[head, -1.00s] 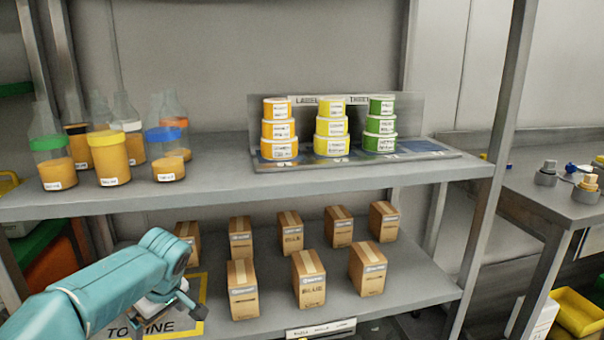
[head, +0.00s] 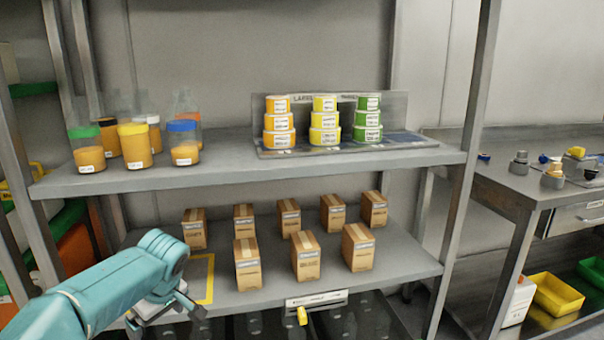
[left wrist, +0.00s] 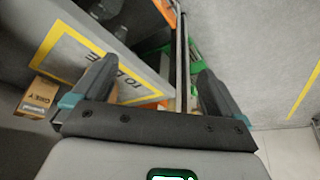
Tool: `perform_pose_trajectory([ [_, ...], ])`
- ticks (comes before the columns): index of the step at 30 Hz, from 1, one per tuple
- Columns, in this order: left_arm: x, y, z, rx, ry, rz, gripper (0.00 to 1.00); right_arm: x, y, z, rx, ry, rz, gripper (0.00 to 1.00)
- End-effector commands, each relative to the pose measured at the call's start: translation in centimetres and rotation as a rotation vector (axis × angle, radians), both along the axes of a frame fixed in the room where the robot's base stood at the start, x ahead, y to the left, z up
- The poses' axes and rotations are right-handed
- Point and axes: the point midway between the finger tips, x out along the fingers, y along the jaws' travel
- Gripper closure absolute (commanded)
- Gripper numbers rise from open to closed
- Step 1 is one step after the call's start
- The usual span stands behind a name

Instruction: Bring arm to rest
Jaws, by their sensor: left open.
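My left arm comes in from the lower left in the head view, with its gripper (head: 172,305) in front of the lower shelf's left end. In the left wrist view the left gripper (left wrist: 152,92) has its two dark fingers spread apart with nothing between them. Beyond the fingers are the shelf edge and a yellow-outlined label area (left wrist: 100,62). One brown carton (left wrist: 40,97) shows left of the fingers, apart from them. My right gripper is in neither view.
The lower shelf (head: 390,262) holds several brown cartons (head: 305,258). The upper shelf (head: 225,165) holds jars (head: 135,147) and stacked label rolls (head: 324,122). A workbench (head: 510,182) with small parts stands right, with a yellow bin (head: 558,296) below. Bare floor (left wrist: 285,150) shows at right in the wrist view.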

Motion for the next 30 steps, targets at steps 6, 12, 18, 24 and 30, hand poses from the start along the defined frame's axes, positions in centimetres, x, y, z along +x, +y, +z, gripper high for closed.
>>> perform_pose_trajectory([
  [6, -0.1, 1.3, -1.7, 0.001, 0.033, 0.023, 0.0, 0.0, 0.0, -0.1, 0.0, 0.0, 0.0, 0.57],
  [12, -2.0, 1.5, -7.0, -0.007, 0.165, 0.022, 0.0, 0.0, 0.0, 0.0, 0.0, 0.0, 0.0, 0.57],
  [18, -5.3, 0.1, -13.4, -0.07, 0.302, -0.008, 0.0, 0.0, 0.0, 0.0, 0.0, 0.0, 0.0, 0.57],
  [24, -11.4, -3.9, -22.2, -0.23, 0.456, -0.13, 0.0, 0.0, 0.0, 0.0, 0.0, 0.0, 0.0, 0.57],
  [30, -22.8, -11.6, -31.0, -0.537, 0.552, -0.348, 0.0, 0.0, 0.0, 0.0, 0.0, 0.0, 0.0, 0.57],
])
